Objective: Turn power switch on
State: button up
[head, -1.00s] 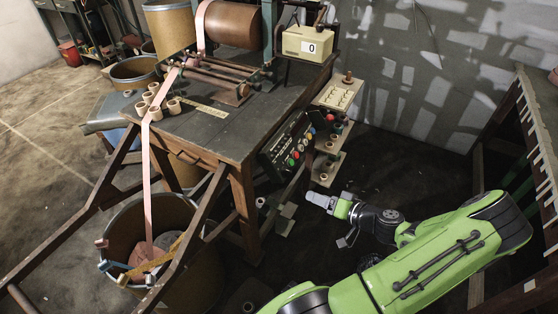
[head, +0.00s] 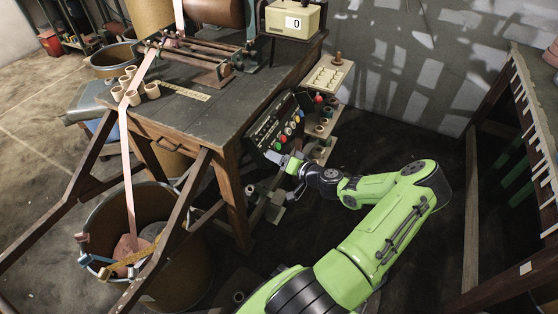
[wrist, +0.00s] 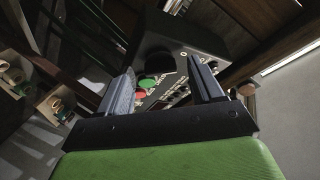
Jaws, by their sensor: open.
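The black control panel (head: 262,135) is fixed to the right side of the workbench, with coloured buttons and dark knobs. I cannot tell which control is the power switch. My gripper (head: 272,155) is close to the lower front part of the panel in the head view. In the wrist view my gripper (wrist: 165,88) is open and empty, with its two fingers apart. The panel (wrist: 200,42) lies ahead of and between the fingers. A large black knob (wrist: 159,62), a green button (wrist: 147,83) and a red button (wrist: 141,95) show between the fingertips.
Wooden shelves with small spools (head: 322,128) stand just right of the panel. The workbench (head: 215,115) carries a roller and a counter box (head: 293,20) reading 0. A round bin (head: 92,222) stands at lower left. A second table (head: 535,130) is at right.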

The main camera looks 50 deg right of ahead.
jog(key=shift+w, duration=0.25)
jog(key=c, duration=1.1)
jog(key=shift+o, duration=0.2)
jog(key=shift+w+a+r+m+g+h+p, duration=0.15)
jog(key=shift+m+g+p, duration=0.7)
jog(key=shift+m+p, duration=1.65)
jog(key=shift+d+r+m+g+h+p, duration=0.15)
jog(key=shift+m+g+p, duration=0.65)
jog(key=shift+m+p, duration=1.7)
jog(key=shift+w+a+r+m+g+p, duration=0.15)
jog(key=shift+m+g+p, duration=0.7)
jog(key=shift+m+p, duration=1.65)
jog(key=shift+n+p, duration=0.5)
jog(key=shift+p, duration=0.1)
